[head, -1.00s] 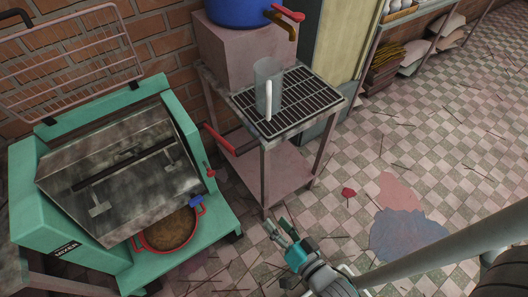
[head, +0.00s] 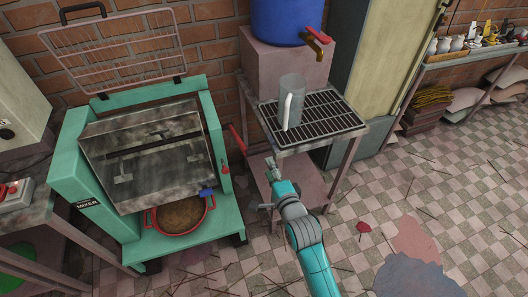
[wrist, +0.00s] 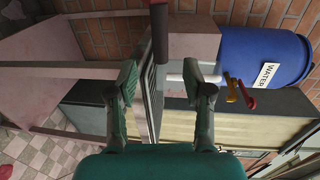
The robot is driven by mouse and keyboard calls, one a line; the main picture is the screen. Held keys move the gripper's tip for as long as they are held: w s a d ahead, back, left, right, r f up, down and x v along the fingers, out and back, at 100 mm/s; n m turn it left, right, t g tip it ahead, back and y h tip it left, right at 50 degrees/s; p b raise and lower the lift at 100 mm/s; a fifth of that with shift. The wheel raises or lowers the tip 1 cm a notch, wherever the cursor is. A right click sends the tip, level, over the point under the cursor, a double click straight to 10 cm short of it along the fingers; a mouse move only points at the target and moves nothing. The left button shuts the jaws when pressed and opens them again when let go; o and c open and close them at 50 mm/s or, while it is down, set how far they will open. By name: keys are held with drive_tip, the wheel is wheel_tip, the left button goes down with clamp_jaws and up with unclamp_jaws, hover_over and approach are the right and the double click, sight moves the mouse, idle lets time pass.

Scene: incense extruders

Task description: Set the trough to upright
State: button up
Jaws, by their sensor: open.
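The metal trough (head: 150,180) sits in the teal mixer (head: 88,165) at left in the head view. It is tilted forward, with its inner face and dark shaft showing, above a red pot (head: 178,216) of brown material. A long red handle (head: 238,140) sticks out at the mixer's right side. My gripper (head: 270,162) is open and empty, to the right of and slightly below this handle, in front of the metal stand. In the wrist view, a dark red bar (wrist: 159,35) lies beyond the gap between my open fingers (wrist: 160,78). The trough is not in the wrist view.
The stand (head: 285,190) carries a grate with a clear jug (head: 291,100) beside a block bearing the blue water barrel (head: 288,20). A wire lid (head: 118,50) stands raised behind the mixer. Tiled floor (head: 340,225) is open at the front right.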

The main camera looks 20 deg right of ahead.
sight(262, 152)
drive_tip(key=w, duration=0.3)
drive_tip(key=w+f, duration=0.1)
drive_tip(key=w, duration=0.6)
drive_tip(key=shift+w+f, duration=0.1)
drive_tip(key=shift+f, duration=0.05)
clamp_jaws()
